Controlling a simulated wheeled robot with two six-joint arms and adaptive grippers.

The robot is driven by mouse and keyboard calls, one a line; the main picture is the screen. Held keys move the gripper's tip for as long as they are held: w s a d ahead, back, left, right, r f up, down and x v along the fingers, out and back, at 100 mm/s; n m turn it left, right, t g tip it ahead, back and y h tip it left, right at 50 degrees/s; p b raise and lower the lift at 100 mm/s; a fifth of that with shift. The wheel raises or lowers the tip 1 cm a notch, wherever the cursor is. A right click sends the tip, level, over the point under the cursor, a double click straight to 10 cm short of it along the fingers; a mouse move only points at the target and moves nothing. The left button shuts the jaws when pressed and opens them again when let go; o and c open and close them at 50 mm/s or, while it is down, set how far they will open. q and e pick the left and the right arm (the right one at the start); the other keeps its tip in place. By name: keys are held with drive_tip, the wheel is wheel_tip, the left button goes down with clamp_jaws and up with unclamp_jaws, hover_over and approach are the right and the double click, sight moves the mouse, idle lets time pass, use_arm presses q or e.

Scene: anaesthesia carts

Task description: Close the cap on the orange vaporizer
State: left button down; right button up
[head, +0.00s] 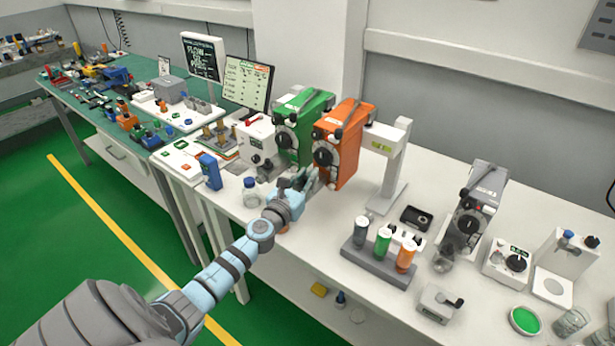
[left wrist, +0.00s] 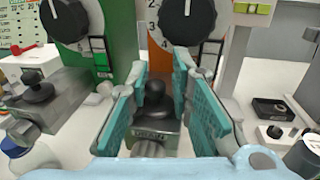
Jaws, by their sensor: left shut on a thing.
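The orange vaporizer (head: 345,150) stands upright on the white bench beside a green vaporizer (head: 301,125). Its big black dial (left wrist: 188,18) shows at the top of the left wrist view. Below the dial, a black knob-like cap (left wrist: 155,98) sits on a dark grey block with a lettered front. My left gripper (head: 306,182) reaches the lower front of the orange vaporizer. In the left wrist view its teal finger pads (left wrist: 160,78) stand on both sides of the cap, shut on it. The gripper hides the cap in the head view. My right gripper is out of view.
A similar black knob (left wrist: 38,88) sits on the green vaporizer's block, left of my fingers. A blue-capped bottle (head: 251,192) stands left of my gripper. A white stand (head: 390,165) and a rack of coloured bottles (head: 375,262) are to the right.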

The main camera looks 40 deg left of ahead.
use_arm(q)
drive_tip(key=c, duration=1.6)
unclamp_jaws()
drive_tip(key=shift+a, duration=0.2)
drive_tip(key=shift+f, duration=0.1)
drive_tip(key=shift+s, duration=0.1)
drive_tip(key=s, duration=0.4)
drive_tip(key=s+d, duration=0.1)
drive_tip(key=s, duration=0.3)
drive_tip(key=s+d, duration=0.1)
drive_tip(key=s, duration=0.2)
drive_tip(key=shift+s+d, duration=0.2)
drive_tip(key=shift+s, duration=0.2)
drive_tip(key=shift+w, duration=0.1)
